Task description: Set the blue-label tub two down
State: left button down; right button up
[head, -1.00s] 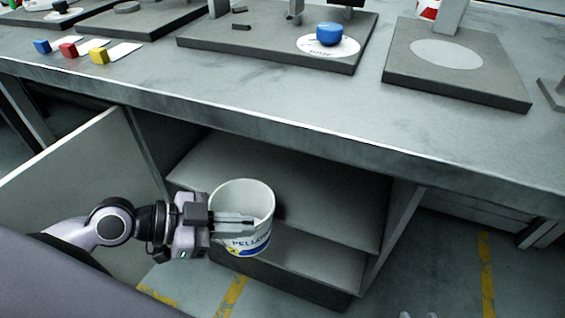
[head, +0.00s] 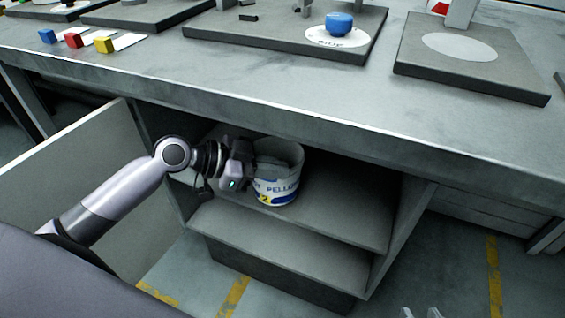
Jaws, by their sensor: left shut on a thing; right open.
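The white tub (head: 286,185) has a blue label with dark lettering and a yellow mark. It is inside the open cabinet under the bench, at the upper shelf (head: 345,207); I cannot tell whether its base touches the shelf. My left gripper (head: 272,160) is shut on the tub's left side, near the rim. The gripper and wrist hide part of the tub's left side and opening. My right gripper (head: 421,313) shows only as fingertips at the bottom edge, apart and empty.
A lower shelf (head: 300,262) lies below the upper one. The cabinet door (head: 75,185) stands open at left. The bench top (head: 200,70) overhangs the cabinet. On it are blue, red and yellow blocks (head: 104,45), a blue knob-like piece (head: 339,23) and grey base plates (head: 470,65).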

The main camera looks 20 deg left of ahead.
pick_arm(q)
jog(key=w, duration=0.1)
jog(key=w+f+b, duration=0.1)
jog(key=w+b, duration=0.1)
jog(key=shift+w+f, duration=0.25)
jog(key=shift+w, duration=0.15)
pick_arm(e)
jog(key=shift+w+a+f+y, duration=0.15)
jog(key=shift+a+y, duration=0.05)
jog(key=shift+a, duration=0.2)
jog(key=shift+w+a+f+y, duration=0.1)
jog(key=shift+w+a+y, duration=0.1)
jog(key=shift+a, duration=0.15)
pick_arm(q)
jog(key=c, duration=1.3)
grip_release()
